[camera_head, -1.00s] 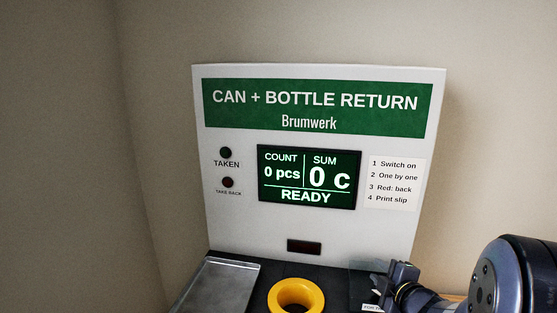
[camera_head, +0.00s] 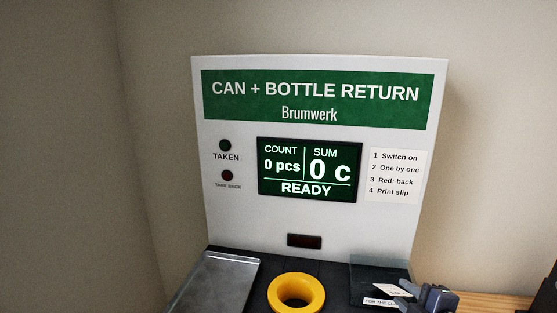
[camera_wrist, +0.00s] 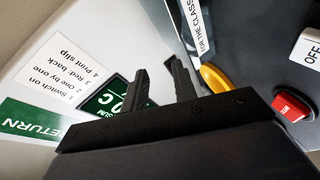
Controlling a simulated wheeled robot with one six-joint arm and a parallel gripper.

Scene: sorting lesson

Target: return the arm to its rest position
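My gripper (camera_head: 436,299) shows at the bottom right of the head view, in front of the right side of the return machine (camera_head: 325,230). The rest of my arm is out of that view. In the wrist view the two dark fingers of my gripper (camera_wrist: 159,70) stand apart with nothing between them. The machine's screen (camera_head: 308,170) reads READY, 0 pcs and 0 c.
A metal tray (camera_head: 215,283) lies left of a yellow ring (camera_head: 297,306). Right of it are a clear holder (camera_head: 378,268) and a pale slip (camera_head: 392,289), close to my gripper. The wrist view shows a red switch (camera_wrist: 290,106) beside an OFF label (camera_wrist: 310,47).

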